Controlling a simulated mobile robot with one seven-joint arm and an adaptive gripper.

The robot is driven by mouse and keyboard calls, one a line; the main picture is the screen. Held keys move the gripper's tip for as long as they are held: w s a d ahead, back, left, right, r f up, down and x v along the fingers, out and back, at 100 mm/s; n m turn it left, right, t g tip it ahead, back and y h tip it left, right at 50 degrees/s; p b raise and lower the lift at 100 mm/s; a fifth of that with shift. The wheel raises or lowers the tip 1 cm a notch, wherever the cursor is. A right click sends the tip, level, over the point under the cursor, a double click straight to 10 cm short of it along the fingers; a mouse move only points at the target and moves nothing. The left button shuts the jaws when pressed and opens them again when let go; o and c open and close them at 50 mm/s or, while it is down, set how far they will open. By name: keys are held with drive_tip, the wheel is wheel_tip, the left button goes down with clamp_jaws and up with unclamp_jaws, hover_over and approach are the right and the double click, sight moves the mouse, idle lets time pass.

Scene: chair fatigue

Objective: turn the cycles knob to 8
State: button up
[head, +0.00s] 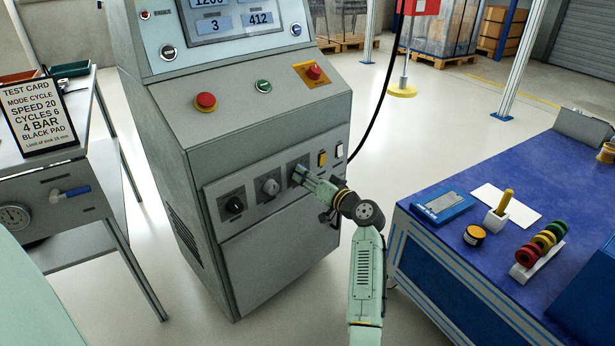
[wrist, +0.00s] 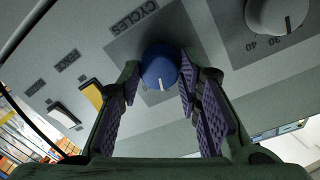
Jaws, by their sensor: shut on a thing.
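The cycles knob (wrist: 158,66) is round and blue with a white pointer line, under the printed word CYCLES on the machine's front panel. In the wrist view my gripper (wrist: 160,88) has a finger on each side of the knob and is shut on it. The pointer line faces the lower edge of the wrist view. The scale numbers around this knob are hidden or unreadable. In the head view my gripper (head: 302,177) is at the rightmost of the three knobs and covers most of it.
A grey knob (head: 270,187) and a black knob (head: 235,205) sit left of my gripper. Yellow (head: 322,158) and white (head: 339,151) rocker switches are close on its right. A test card (head: 34,115) reads CYCLES 6. A blue workbench (head: 480,275) stands at the right.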

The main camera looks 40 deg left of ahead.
drive_tip(key=o, duration=1.1)
drive_tip(key=shift+o, duration=0.2)
drive_tip(key=v, duration=1.2)
